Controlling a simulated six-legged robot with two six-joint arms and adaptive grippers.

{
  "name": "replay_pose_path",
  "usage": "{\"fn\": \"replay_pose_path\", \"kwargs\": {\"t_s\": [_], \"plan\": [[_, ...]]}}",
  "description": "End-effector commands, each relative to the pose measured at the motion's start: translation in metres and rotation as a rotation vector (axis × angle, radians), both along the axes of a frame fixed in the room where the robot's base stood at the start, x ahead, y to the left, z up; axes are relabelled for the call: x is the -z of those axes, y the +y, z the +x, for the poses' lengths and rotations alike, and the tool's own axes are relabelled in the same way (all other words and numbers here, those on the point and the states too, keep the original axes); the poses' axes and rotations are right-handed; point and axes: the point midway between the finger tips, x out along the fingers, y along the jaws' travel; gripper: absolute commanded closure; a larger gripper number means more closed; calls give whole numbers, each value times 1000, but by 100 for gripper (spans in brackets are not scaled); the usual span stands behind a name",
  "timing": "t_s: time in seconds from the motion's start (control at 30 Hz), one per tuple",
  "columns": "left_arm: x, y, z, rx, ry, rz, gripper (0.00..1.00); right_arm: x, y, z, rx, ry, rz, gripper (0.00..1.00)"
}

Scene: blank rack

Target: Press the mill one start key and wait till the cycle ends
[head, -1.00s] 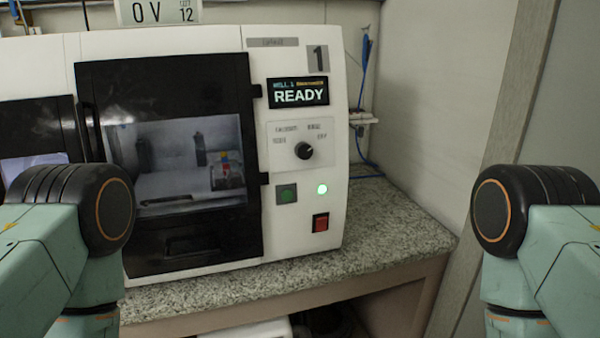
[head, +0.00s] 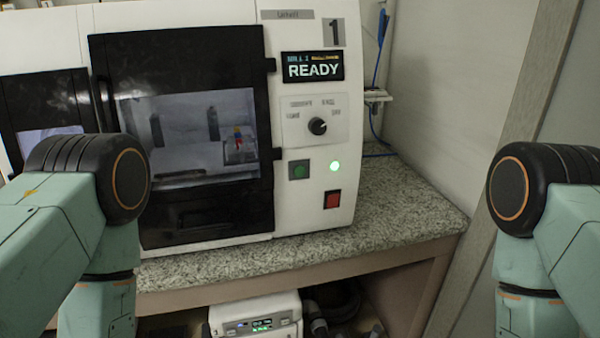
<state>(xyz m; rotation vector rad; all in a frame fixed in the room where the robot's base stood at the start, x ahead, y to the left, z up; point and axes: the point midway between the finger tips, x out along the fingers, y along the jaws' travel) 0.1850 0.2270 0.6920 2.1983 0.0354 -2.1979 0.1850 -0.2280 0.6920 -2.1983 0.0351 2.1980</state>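Mill one (head: 290,220) is a white machine with a grey "1" plate, standing on a granite counter in the head view. Its display (head: 312,66) reads READY. Its black-framed door (head: 180,45) is shut, and a small red, blue and yellow item shows behind the window. A green square key (head: 299,169) sits low on the panel, left of a lit green lamp (head: 334,166). A red key (head: 332,199) is below the lamp. A black rotary knob (head: 317,126) is above. Only links of my two arms show, at the left and right edges; neither gripper is in view.
The granite counter (head: 405,205) is clear right of the mill. Another dark-doored machine (head: 45,105) stands at the left. A blue cable (head: 378,60) hangs by the right wall. A white unit with a lit display (head: 255,318) sits under the counter.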

Motion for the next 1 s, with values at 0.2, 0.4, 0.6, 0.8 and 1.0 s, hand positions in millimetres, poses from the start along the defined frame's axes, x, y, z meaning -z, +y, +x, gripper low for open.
{"fn": "replay_pose_path", "kwargs": {"t_s": [0.2,0.4,0.6,0.8,1.0], "plan": [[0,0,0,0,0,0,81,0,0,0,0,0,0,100],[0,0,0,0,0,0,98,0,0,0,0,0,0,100],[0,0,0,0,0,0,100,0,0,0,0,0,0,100],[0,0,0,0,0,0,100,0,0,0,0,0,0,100],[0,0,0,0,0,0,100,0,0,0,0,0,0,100]]}}
